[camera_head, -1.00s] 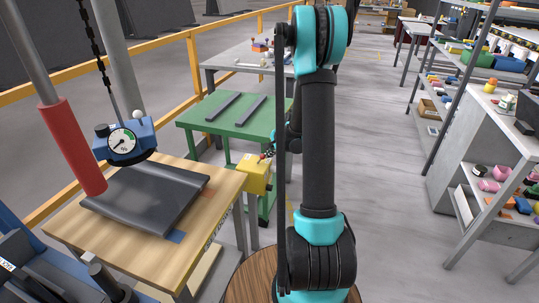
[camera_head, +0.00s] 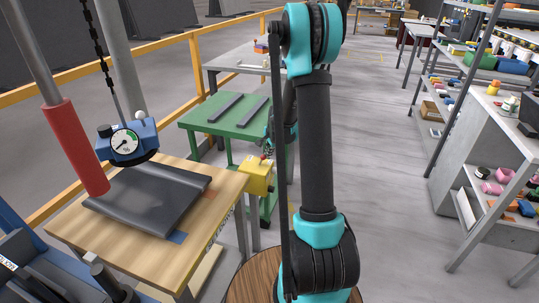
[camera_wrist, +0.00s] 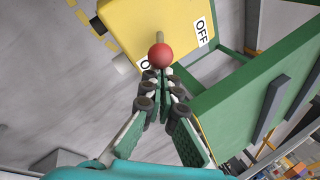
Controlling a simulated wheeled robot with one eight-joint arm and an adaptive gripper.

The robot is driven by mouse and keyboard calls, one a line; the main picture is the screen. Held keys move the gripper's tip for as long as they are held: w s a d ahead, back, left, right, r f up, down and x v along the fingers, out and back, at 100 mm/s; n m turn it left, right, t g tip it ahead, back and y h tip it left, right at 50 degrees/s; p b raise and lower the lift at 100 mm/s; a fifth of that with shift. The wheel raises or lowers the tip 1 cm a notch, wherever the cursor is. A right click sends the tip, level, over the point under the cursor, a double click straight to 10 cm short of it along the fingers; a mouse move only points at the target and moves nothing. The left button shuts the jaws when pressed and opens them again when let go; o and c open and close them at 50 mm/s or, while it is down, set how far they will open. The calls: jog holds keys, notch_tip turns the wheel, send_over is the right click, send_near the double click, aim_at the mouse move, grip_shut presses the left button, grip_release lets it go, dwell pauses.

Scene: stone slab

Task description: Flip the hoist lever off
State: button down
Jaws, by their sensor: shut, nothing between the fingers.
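The hoist lever is a short stalk with a red ball knob (camera_wrist: 160,55) on a yellow control box (camera_wrist: 138,22). In the wrist view an OFF label (camera_wrist: 201,32) lies right of the knob, and a second label is partly hidden below it. My gripper (camera_wrist: 160,78) is shut and empty, its fingertips just below the knob in the picture; I cannot tell whether they touch it. In the head view the yellow box (camera_head: 257,180) stands beside the wooden table, with the small red knob (camera_head: 263,157) on top and my gripper close above, partly hidden by my arm.
The blue hoist gauge (camera_head: 128,142) hangs on a chain over a dark stone slab (camera_head: 150,200) on the wooden table (camera_head: 222,190). A green table (camera_head: 205,128) with two dark bars stands behind the box. The floor right of my arm is clear.

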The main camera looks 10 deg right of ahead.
jog(key=w+a+g+h, duration=0.1)
jog(key=a+r+g+h, duration=0.1)
jog(key=h, duration=0.1)
jog(key=shift+w+a+n, duration=0.35)
jog(key=shift+n, duration=0.05)
jog(key=h, duration=0.1)
jog(key=w+a+g+h, duration=0.1)
jog(key=shift+a+g+h, duration=0.2)
jog(key=shift+g+h, duration=0.1)
jog(key=shift+w+a+f, duration=0.1)
jog(key=shift+w+a, duration=0.05)
jog(key=shift+a, duration=0.1)
jog(key=shift+r, duration=0.8)
